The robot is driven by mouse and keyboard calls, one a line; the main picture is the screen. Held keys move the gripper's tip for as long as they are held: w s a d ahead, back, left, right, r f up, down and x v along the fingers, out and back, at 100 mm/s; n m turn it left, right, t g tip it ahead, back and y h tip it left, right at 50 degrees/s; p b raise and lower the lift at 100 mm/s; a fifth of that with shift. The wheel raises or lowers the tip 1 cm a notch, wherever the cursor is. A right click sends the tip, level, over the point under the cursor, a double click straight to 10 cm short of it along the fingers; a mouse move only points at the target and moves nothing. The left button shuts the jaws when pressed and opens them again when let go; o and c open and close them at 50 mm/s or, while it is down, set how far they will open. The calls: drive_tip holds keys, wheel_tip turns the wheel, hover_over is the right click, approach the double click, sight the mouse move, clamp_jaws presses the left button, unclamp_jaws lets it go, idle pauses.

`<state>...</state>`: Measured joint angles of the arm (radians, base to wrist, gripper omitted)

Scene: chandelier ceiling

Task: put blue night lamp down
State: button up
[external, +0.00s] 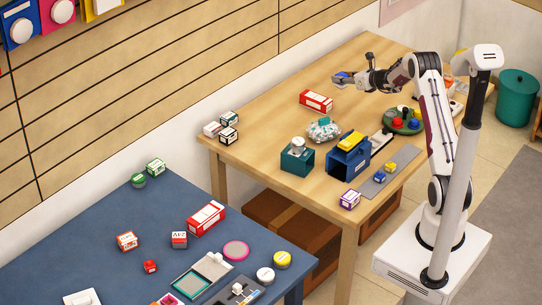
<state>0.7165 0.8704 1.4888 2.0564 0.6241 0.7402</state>
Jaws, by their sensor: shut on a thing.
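A small blue thing, which looks like the blue night lamp (341,75), is at the tip of my gripper (346,78). My gripper is shut on it, and the fingers hide part of it. It appears above the far part of the wooden table (260,112). From this single view I cannot tell how high it is above the tabletop.
A red box (316,101) lies left of my gripper. A crumpled bag (323,129), a teal box (297,159), a blue container (348,160) and a green round tray (390,127) stand nearer. The tabletop's left middle is mostly clear. A blue table (75,235) is lower left.

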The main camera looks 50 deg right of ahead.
drive_tip(key=s+a+f+n+y, duration=0.1)
drive_tip(key=s+a, duration=0.2)
drive_tip(key=s, duration=0.4)
drive_tip(key=shift+a+f+y, duration=0.15)
drive_tip(key=shift+f+y, duration=0.15)
drive_tip(key=shift+w+f, duration=0.1)
drive_tip(key=shift+f, duration=3.05)
drive_tip(key=shift+f, duration=1.9)
drive_tip(key=shift+f, duration=0.15)
drive_tip(key=o, duration=1.1)
